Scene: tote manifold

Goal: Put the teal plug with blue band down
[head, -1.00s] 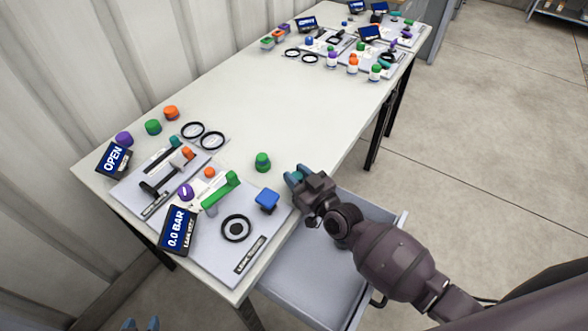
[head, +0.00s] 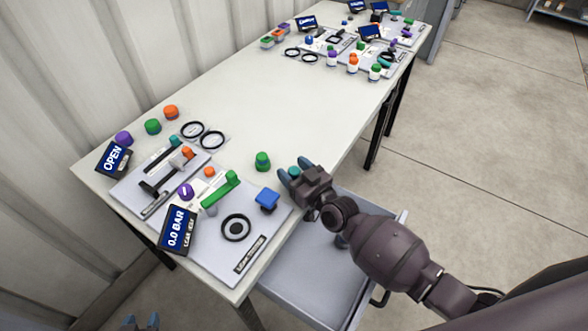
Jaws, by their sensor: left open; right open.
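The teal plug (head: 293,171) stands near the table's right edge, partly hidden by my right gripper; its blue band cannot be made out. My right gripper (head: 292,170) is open, with its blue-grey fingers on either side of the plug. Whether a finger touches it I cannot tell. My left gripper (head: 141,323) is open and empty at the bottom edge of the view, below the table's near end; only its fingertips show.
A green plug (head: 262,161) stands left of my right gripper. The panel with a blue knob (head: 267,199), a green handle (head: 222,190) and a 0.0 BAR display (head: 178,229) lies in front. An open grey drawer (head: 305,275) is below my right arm. The table's middle is clear.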

